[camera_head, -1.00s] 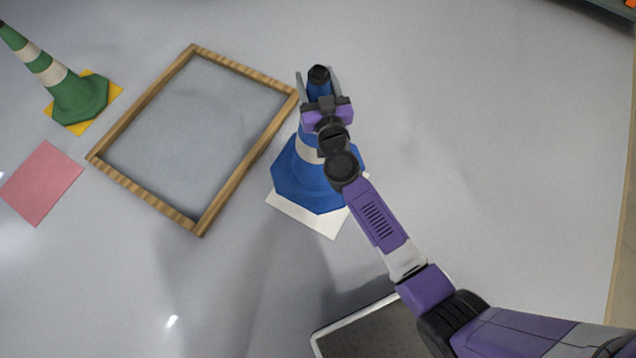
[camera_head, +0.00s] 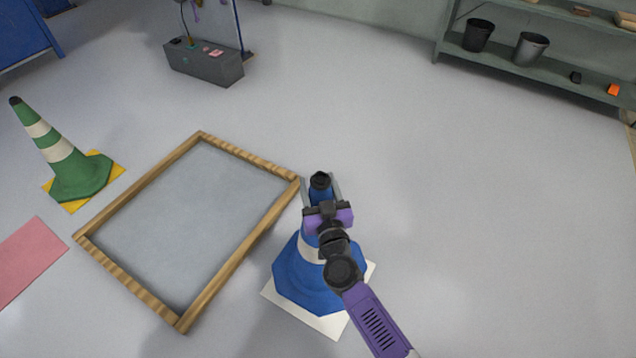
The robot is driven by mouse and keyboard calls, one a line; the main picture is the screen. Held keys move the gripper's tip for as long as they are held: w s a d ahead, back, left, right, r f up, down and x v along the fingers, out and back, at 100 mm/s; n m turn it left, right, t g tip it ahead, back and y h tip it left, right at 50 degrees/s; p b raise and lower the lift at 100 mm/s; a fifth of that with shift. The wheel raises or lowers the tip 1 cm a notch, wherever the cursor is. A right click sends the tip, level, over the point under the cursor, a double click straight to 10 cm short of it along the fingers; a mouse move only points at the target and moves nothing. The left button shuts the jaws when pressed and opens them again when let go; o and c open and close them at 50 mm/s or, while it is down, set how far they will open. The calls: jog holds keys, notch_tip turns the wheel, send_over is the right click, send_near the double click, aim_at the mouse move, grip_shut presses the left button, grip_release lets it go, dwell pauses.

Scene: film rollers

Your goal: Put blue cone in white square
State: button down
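The blue cone (camera_head: 297,280), with a white band and a dark tip, stands upright over the white square (camera_head: 325,325). Its octagonal base covers most of the square, and white corners show at the left, front and right. My gripper (camera_head: 321,187) is at the cone's top, with one finger on each side of the narrow upper part. The fingers look spread, with slight gaps beside the cone. My gripper body and wrist hide part of the cone's right side.
An empty wooden frame (camera_head: 236,264) lies just left of the cone. A green cone (camera_head: 77,178) stands on a yellow square (camera_head: 117,172) farther left, near a pink square (camera_head: 28,262). A grey box (camera_head: 205,68) and a shelf (camera_head: 520,65) stand at the back. Floor to the right is clear.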

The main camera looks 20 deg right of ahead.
notch_tip(320, 180, down, 10)
jog(key=b, duration=0.8)
jog(key=shift+r, duration=0.2)
jog(key=shift+c, duration=2.3)
grip_release()
jog(key=shift+f, duration=0.3)
